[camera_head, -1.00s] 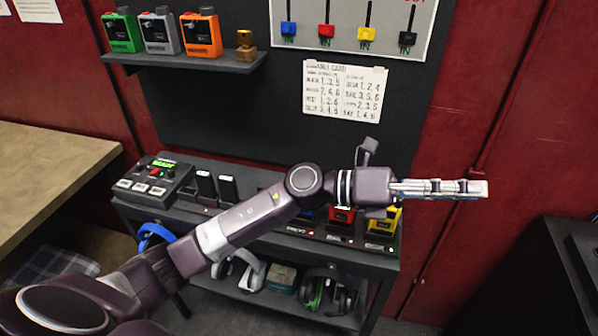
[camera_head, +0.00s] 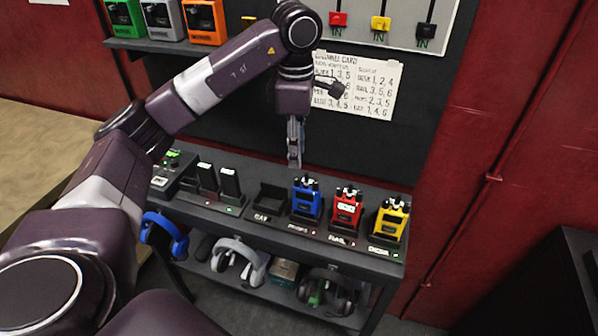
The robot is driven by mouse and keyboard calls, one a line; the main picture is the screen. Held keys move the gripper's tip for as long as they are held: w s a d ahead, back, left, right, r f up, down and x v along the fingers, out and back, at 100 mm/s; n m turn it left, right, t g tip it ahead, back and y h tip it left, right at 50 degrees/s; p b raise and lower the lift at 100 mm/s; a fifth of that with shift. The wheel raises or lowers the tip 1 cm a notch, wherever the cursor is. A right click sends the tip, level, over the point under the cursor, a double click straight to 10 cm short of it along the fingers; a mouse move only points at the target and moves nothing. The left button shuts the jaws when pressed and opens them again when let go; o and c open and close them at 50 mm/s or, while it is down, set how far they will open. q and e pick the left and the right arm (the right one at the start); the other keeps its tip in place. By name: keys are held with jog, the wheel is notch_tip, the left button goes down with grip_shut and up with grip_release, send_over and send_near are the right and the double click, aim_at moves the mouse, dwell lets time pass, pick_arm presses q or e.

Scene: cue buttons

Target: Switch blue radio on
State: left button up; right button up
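The blue radio (camera_head: 306,201) stands upright in its charger slot on the dark shelf, left of a red radio (camera_head: 346,208) and a yellow radio (camera_head: 390,218). Knobs show on its top; whether it is on cannot be told. My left gripper (camera_head: 295,163) points down above and slightly left of the blue radio, apart from it. Its fingers look close together, seen nearly edge-on, so I cannot tell whether they are shut. My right gripper is not in view.
An empty charger slot (camera_head: 269,199) is left of the blue radio. Black handsets (camera_head: 229,183) and a button box (camera_head: 174,172) stand further left. A channel card (camera_head: 368,88) hangs behind. Headsets (camera_head: 237,262) lie on the lower shelf. Orange, grey and green units sit on the upper shelf.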

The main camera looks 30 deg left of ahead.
aim_at(297, 178)
pick_arm(q)
jog(key=shift+f+p, duration=0.8)
jog(key=shift+f, duration=3.05)
grip_shut()
